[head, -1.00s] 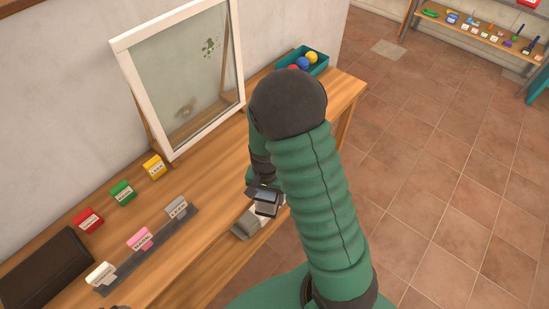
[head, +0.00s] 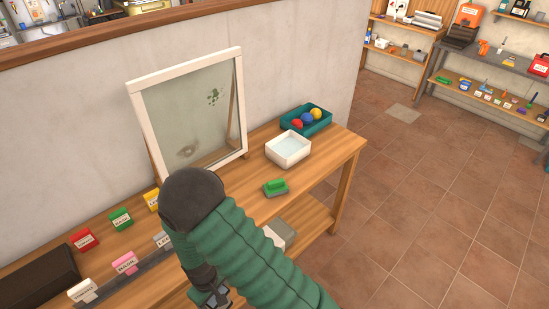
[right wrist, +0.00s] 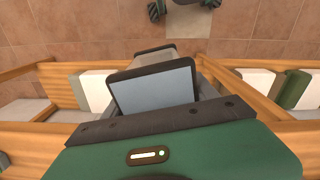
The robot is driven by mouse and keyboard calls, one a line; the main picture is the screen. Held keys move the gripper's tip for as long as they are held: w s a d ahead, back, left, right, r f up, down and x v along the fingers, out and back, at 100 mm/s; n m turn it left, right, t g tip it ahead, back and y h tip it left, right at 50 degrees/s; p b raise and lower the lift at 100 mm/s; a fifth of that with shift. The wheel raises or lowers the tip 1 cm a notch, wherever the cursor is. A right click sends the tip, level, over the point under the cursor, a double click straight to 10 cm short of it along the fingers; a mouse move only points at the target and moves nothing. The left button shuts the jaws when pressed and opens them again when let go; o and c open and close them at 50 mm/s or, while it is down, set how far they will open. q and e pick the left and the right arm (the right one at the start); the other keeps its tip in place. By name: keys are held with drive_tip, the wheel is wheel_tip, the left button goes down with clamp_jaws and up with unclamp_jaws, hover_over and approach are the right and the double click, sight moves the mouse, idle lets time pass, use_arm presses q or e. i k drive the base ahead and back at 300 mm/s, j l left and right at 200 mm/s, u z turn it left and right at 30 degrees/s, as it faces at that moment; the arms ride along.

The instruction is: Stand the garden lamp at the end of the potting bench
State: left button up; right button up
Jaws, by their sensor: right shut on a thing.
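The wooden bench (head: 250,205) runs along the wall from lower left to its far right end. My right gripper (head: 212,296) is low at its front edge, partly hidden by my green sleeved arm. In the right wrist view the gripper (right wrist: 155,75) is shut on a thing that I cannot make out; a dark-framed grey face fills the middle. I cannot identify a garden lamp in either view. My left gripper is not in view.
A framed pane (head: 190,110) stands at the back. Labelled blocks, such as the red one (head: 84,239), lie left. Tiled floor is clear at right.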

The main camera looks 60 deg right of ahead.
sight(332, 150)
drive_tip(key=l+u, duration=0.1)
drive_tip(key=l, duration=0.35)
drive_tip(key=k+l+u, duration=0.1)
drive_tip(key=l, duration=0.3)
drive_tip(key=k+l+u, duration=0.1)
drive_tip(key=l, duration=0.35)
drive_tip(key=k+l+u, duration=0.1)
drive_tip(key=l, duration=0.3)
drive_tip(key=k+l+u, duration=0.1)
drive_tip(key=l, duration=0.3)
drive_tip(key=k+l+u, duration=0.15)
drive_tip(key=l, duration=0.25)
drive_tip(key=k, duration=0.1)
